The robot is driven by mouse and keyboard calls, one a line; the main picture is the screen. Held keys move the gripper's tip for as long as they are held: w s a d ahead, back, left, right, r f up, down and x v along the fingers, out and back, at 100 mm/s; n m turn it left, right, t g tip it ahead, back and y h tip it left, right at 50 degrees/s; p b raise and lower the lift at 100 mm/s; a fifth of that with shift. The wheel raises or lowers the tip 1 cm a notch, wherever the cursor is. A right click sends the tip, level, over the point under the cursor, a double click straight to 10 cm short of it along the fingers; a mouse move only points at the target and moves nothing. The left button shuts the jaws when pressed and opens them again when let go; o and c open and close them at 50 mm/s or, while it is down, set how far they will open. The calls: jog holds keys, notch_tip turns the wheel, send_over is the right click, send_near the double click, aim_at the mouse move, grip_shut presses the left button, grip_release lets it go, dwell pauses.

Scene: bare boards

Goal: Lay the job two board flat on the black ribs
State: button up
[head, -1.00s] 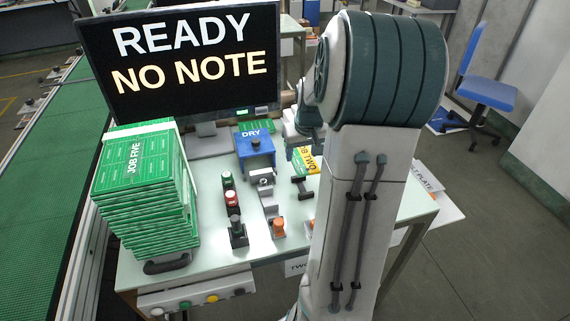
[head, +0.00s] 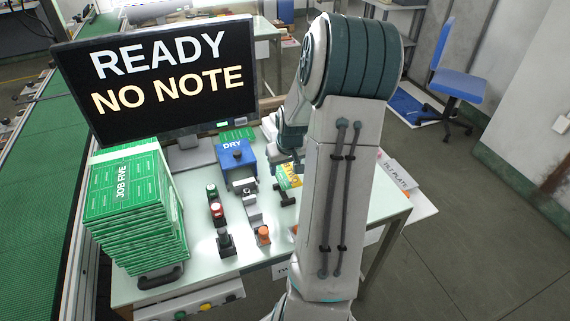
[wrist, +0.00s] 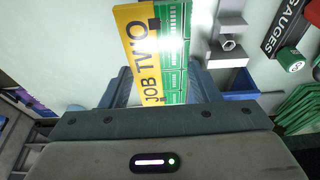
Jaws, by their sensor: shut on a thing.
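The job two board (wrist: 168,50) is green with a yellow "JOB TWO" strip along its left side. My gripper (wrist: 160,82) is shut on it in the wrist view, with a finger on each side. In the head view the board (head: 289,178) shows partly, yellow and green, just left of my arm and below my gripper (head: 288,156). A small black piece (head: 285,195) lies in front of the board on the table. I cannot tell whether it belongs to the black ribs, and whether the board touches anything is unclear.
A tall stack of green boards (head: 130,205) stands at the table's left. A blue "DRY" box (head: 236,156), a grey fixture (head: 250,207) and red, green and orange buttons stand mid-table. A "READY NO NOTE" monitor (head: 160,75) rises behind. A "GAUGES" label (wrist: 287,30) shows in the wrist view.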

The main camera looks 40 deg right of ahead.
notch_tip(320, 180, down, 8)
jog(key=b, duration=0.6)
jog(key=shift+b, duration=0.3)
jog(key=shift+f+b, duration=0.3)
jog(key=shift+f, duration=0.15)
jog(key=o, duration=1.1)
jog(key=v, duration=1.3)
jog(key=shift+s+r, duration=0.1)
jog(key=shift+r, duration=0.3)
jog(key=v, duration=1.4)
